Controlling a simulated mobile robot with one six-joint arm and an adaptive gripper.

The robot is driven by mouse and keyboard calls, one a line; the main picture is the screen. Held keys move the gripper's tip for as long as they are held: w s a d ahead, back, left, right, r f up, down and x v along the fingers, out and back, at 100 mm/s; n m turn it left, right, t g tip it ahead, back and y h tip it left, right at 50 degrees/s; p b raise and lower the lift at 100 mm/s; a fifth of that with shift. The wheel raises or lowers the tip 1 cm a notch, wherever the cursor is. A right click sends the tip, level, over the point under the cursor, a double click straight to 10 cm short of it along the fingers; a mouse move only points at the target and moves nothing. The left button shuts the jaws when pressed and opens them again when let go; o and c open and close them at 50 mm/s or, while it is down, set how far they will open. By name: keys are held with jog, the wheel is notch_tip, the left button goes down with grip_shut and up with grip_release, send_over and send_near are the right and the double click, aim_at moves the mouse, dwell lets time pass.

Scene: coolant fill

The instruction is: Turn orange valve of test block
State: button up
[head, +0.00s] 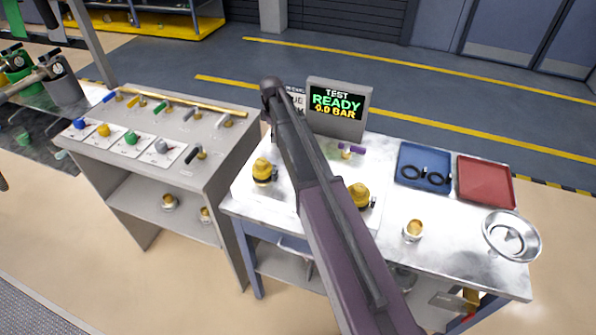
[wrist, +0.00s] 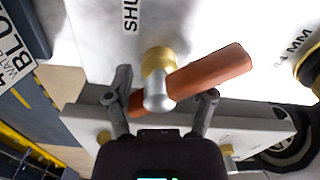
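In the wrist view, the orange valve's lever (wrist: 215,75) runs from lower left to upper right. Its silver hub (wrist: 158,97) sits on a brass stem. My gripper (wrist: 165,90) is open, one finger on each side of the hub. The left finger is near the lever's lower end and the right finger is below its longer part. I cannot tell whether either touches the lever. In the head view, my arm crosses the test block (head: 287,203), and the orange valve and my gripper are hidden.
A display (head: 336,108) reading TEST READY 0.0 BAR stands behind the block. A purple-handled valve (head: 352,150) and brass fittings (head: 358,196) are close by. Blue (head: 424,160) and red (head: 486,180) trays and a metal dish (head: 511,235) lie right. A valve bench (head: 215,150) stands left.

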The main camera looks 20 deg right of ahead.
jog(key=shift+n, duration=0.3)
notch_tip(320, 180, up, 14)
jog(key=p, duration=1.4)
jog(key=s+f+m+b, duration=0.2)
jog(key=s+m, duration=0.4)
jog(key=s, duration=0.8)
jog(key=s+f+m+b, duration=0.2)
jog(key=s+m, duration=0.5)
jog(key=s, duration=0.7)
jog(key=shift+s+d+f+m, duration=0.2)
jog(key=shift+s+m, duration=0.1)
jog(key=shift+s, duration=0.1)
jog(key=shift+w, duration=0.15)
jog(key=w+d+r+n+t+y+p, duration=0.1)
jog(key=w+r+n+t, duration=0.1)
jog(key=w, duration=1)
jog(key=w+d+r+n+t+y+p, duration=0.1)
jog(key=w+n+t, duration=0.1)
jog(key=w, duration=1)
jog(key=shift+w+r+n, duration=0.15)
jog(key=shift+r+n, duration=0.2)
jog(key=shift+n, duration=0.55)
jog(key=shift+f, duration=0.2)
jog(key=b+x, duration=1.2)
jog(key=x, duration=0.1)
jog(key=shift+a+f+b, duration=0.15)
jog(key=shift+a+b, duration=0.05)
jog(key=shift+b, duration=0.2)
